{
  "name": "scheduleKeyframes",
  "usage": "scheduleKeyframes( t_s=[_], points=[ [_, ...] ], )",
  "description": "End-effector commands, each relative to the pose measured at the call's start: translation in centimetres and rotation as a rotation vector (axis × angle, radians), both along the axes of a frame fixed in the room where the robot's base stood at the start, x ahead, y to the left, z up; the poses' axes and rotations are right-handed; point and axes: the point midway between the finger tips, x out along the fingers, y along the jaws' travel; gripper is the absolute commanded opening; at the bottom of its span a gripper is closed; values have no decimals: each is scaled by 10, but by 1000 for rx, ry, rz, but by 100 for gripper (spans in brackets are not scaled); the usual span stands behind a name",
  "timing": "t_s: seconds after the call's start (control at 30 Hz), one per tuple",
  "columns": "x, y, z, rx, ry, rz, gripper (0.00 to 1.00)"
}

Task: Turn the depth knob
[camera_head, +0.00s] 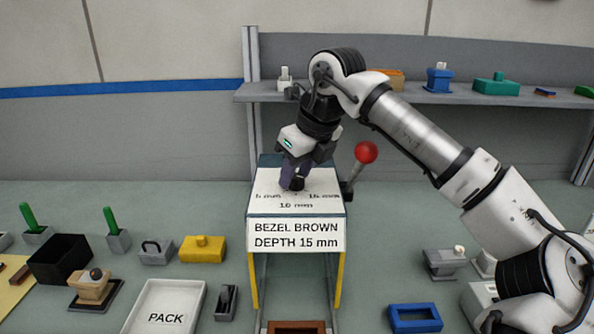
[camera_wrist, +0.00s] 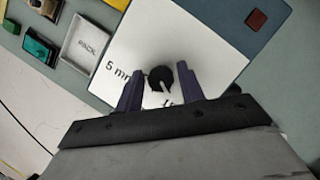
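The depth knob (camera_wrist: 160,79) is black and round with a light pointer line, on the white top panel of the press-like stand. In the wrist view it lies between the tips of my gripper (camera_wrist: 158,84), with the two purple fingers apart on either side. I cannot tell whether either finger touches it. In the head view my gripper (camera_head: 293,183) points down over the panel (camera_head: 325,182) and hides most of the knob. Labels 5 mm, 10 mm and 15 mm are printed around it. The front sign (camera_head: 296,236) reads BEZEL BROWN, DEPTH 15 mm.
A lever with a red ball (camera_head: 366,152) stands right of the stand. A white PACK tray (camera_head: 147,307), a black bin (camera_head: 60,259) and a yellow block (camera_head: 202,249) lie to the left. A blue frame (camera_head: 415,318) lies front right. A shelf (camera_head: 400,96) with several parts runs behind.

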Motion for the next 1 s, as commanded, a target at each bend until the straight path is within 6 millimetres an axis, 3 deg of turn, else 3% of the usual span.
scheduleKeyframes(
  t_s=[0.1, 0.47, 1.0],
  points=[
    [0, 0, 0, 0, 1, -1, 50],
    [-2, -2, 6, -3, 2, -1, 50],
    [-31, -32, 106, -2, 0, -2, 50]
  ],
)
